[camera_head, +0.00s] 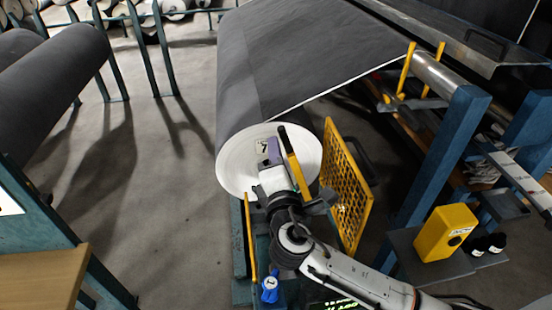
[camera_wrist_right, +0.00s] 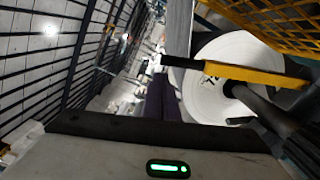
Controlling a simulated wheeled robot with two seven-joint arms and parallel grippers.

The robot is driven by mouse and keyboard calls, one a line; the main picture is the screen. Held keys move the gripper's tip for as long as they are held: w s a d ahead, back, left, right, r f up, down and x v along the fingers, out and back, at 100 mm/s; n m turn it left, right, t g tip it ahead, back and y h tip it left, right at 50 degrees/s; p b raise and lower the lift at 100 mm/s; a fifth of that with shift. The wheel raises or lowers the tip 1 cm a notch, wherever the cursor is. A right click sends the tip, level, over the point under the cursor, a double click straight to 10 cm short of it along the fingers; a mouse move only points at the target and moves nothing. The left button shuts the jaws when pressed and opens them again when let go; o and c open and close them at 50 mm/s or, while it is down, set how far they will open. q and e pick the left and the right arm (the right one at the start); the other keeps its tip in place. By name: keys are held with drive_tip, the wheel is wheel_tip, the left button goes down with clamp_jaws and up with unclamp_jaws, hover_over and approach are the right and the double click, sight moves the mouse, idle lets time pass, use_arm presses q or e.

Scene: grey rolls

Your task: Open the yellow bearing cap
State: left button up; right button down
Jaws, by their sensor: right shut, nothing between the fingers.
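The yellow bearing cap (camera_head: 293,168) is a narrow yellow bar with a black handle (camera_head: 283,139), in front of the white end of the grey roll. In the right wrist view the yellow cap (camera_wrist_right: 245,76) lies across the white roll end, its black handle pointing left. My right gripper (camera_head: 271,152) has purple fingers, shut and empty, just left of the cap in the head view. In the wrist view the fingers (camera_wrist_right: 161,98) are just below the handle; I cannot tell whether they touch it. My left gripper is not in view.
The white roll end (camera_head: 236,165) is behind my gripper. A yellow perforated guard (camera_head: 347,190) stands close on the right. A yellow box (camera_head: 445,232) sits on a shelf at right. Another grey roll (camera_head: 50,85) is at left, with clear floor (camera_head: 150,170) between.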

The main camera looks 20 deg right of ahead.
sight(283, 130)
drive_tip(key=shift+m, duration=0.6)
drive_tip(key=shift+w+d+r, duration=0.3)
drive_tip(key=shift+w+d, duration=0.3)
drive_tip(key=shift+d, duration=0.25)
drive_tip(key=shift+w+d+r, duration=0.25)
drive_tip(key=shift+w+d, duration=0.3)
drive_tip(key=shift+d, duration=0.3)
drive_tip(key=shift+s+a+p, duration=0.1)
drive_tip(key=shift+p, duration=0.2)
